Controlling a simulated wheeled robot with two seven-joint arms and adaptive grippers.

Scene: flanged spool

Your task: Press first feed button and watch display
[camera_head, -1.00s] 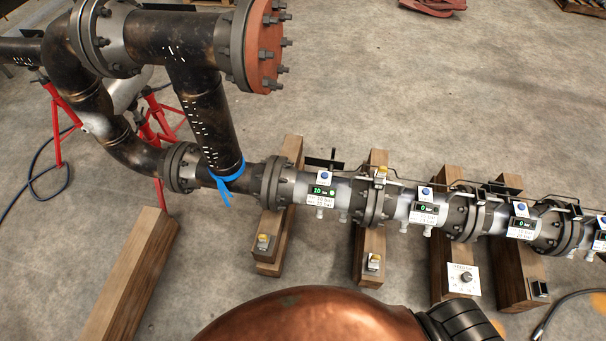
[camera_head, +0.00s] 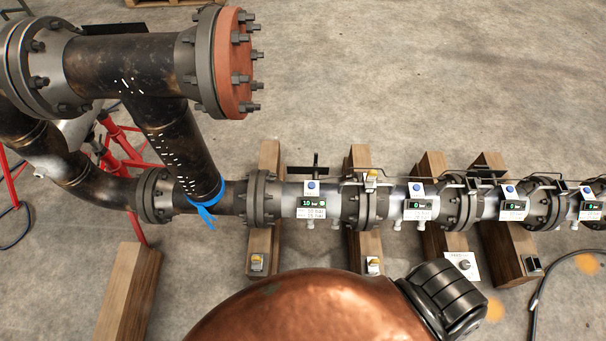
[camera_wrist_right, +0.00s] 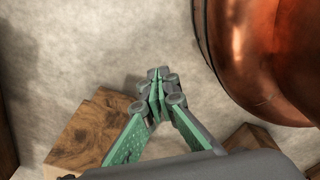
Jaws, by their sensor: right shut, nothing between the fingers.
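The first display (camera_head: 312,202) on the flanged pipe reads 10 bar, with a small light mark beside it. The second display (camera_head: 416,206) reads 0, and the third display (camera_head: 513,205) seems to read 0. The fourth display (camera_head: 591,206) is too small to read surely. A round blue piece sits above each. A small box with a yellowish button (camera_head: 257,262) sits on the first timber, and a similar button box (camera_head: 373,265) on the second. My right gripper (camera_wrist_right: 157,84) is shut and empty above a wooden block and floor in the right wrist view. My left gripper is out of view.
A white panel with a dark knob (camera_head: 463,264) and a small dark box (camera_head: 533,264) are farther right. A dark elbow pipe with a red end flange (camera_head: 235,62) rises at left. A wooden beam (camera_head: 128,290) lies at lower left.

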